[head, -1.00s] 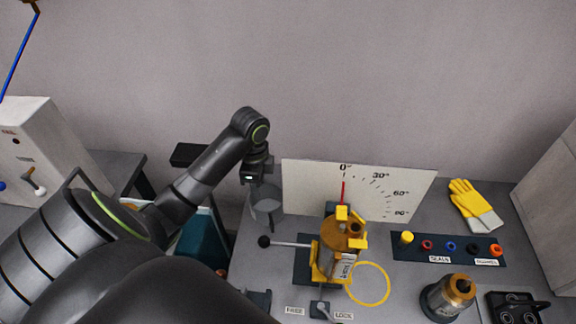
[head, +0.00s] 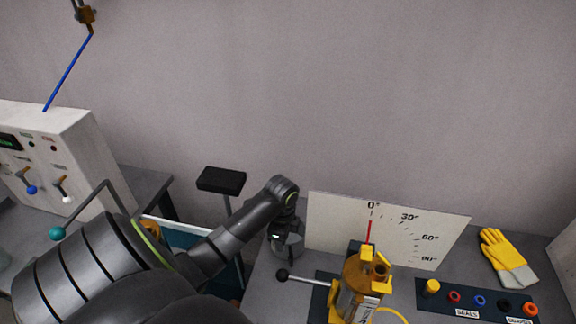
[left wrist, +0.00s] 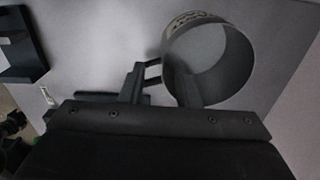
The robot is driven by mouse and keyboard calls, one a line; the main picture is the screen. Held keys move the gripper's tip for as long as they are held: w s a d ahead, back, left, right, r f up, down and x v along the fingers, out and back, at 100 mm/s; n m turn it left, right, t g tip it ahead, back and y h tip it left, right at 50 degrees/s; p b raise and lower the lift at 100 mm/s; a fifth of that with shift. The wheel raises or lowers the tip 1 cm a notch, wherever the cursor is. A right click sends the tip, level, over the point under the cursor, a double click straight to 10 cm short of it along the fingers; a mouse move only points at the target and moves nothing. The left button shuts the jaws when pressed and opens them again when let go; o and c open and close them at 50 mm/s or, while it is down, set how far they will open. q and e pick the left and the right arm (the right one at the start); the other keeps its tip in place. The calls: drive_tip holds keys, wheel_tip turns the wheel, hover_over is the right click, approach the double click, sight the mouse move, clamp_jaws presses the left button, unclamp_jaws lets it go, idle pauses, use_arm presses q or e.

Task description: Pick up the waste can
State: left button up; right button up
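The waste can (head: 292,246) is a grey open cylinder standing on the bench left of the dial board. In the left wrist view its round rim and hollow inside (left wrist: 222,65) show, with a partly readable label on the inner or upper wall. My left gripper (left wrist: 160,88) is at the can's near left side. Its fingers are apart, one outside the wall and the other overlapping the can's opening. The can's wall lies between or close to them; contact cannot be told. In the head view the left gripper (head: 283,238) partly covers the can. My right gripper is out of view.
A yellow-brown pump (head: 357,284) with a black-knobbed lever stands right of the can. A white dial board (head: 335,226) stands behind it. Yellow gloves (head: 507,257) and a seal tray (head: 440,304) lie farther right. A grey control box (head: 75,150) is at left.

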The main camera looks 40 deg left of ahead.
use_arm(q)
drive_tip(key=p, duration=0.1)
hover_over(284, 259)
drive_tip(key=shift+a+f, duration=0.1)
drive_tip(key=shift+f, duration=2.55)
clamp_jaws()
